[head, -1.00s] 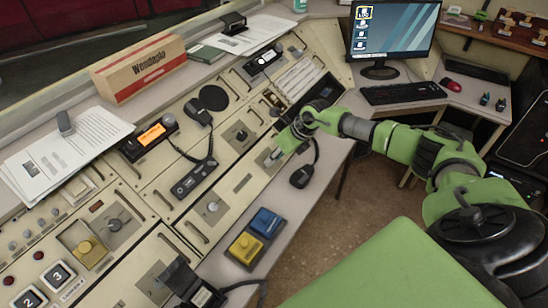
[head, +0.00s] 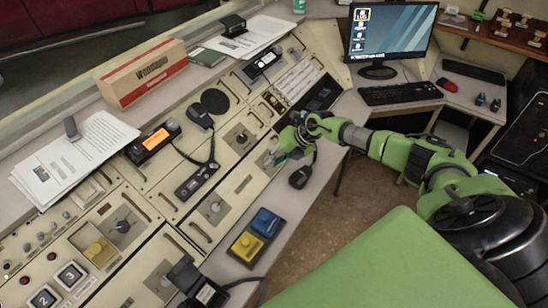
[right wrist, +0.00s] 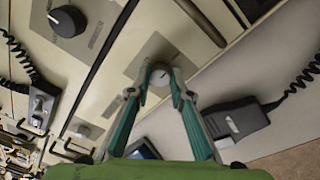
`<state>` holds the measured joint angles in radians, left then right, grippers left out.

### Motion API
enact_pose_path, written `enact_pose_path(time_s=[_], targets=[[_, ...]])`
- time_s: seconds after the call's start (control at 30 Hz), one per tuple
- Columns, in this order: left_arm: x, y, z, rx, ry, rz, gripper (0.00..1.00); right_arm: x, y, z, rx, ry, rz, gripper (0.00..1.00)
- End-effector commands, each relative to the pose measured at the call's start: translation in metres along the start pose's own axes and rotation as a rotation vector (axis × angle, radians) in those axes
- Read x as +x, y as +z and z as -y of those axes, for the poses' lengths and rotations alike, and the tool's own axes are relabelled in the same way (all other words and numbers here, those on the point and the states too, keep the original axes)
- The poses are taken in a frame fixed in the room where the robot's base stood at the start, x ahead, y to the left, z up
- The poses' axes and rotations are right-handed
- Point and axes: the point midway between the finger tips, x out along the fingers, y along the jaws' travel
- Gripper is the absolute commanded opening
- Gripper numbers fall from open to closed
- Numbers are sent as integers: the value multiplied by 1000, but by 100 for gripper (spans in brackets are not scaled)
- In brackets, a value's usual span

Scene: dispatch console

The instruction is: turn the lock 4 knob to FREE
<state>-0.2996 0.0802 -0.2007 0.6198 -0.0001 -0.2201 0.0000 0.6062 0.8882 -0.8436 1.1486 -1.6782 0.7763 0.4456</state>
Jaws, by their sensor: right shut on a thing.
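My right gripper (head: 271,158) reaches down to the sloping console panel from the right in the head view. In the right wrist view its two teal fingers (right wrist: 161,85) are shut on a small pale round knob (right wrist: 160,76) set on a square grey plate. The fingers hide much of this knob in the head view, and I cannot read its label. Another silver knob (head: 215,207) is on the same panel strip, nearer the viewer. My left gripper is not in view.
A black handset (head: 300,177) with a coiled cord lies close beside my right gripper; it also shows in the right wrist view (right wrist: 236,119). Yellow and blue buttons (head: 257,236) are at the console's front edge. A monitor (head: 392,30) stands at the back.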

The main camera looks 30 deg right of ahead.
Motion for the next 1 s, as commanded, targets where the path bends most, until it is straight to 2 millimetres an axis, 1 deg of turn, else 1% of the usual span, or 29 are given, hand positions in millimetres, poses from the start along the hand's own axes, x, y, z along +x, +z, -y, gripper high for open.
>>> enact_pose_path(time_s=[0.23, 0.6, 0.63, 0.7, 1.0], targets=[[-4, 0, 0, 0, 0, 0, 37, -1, 2, -1, 41, 7, 7, 0], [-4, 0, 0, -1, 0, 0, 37, -1, 2, -1, 44, 7, 7, 0], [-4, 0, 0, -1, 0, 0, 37, -1, 2, -1, 44, 7, 7, 22], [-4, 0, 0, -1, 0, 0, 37, -1, 2, -1, 43, 7, 7, 37], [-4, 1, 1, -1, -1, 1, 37, 0, 1, 0, 42, 5, 4, 37]])
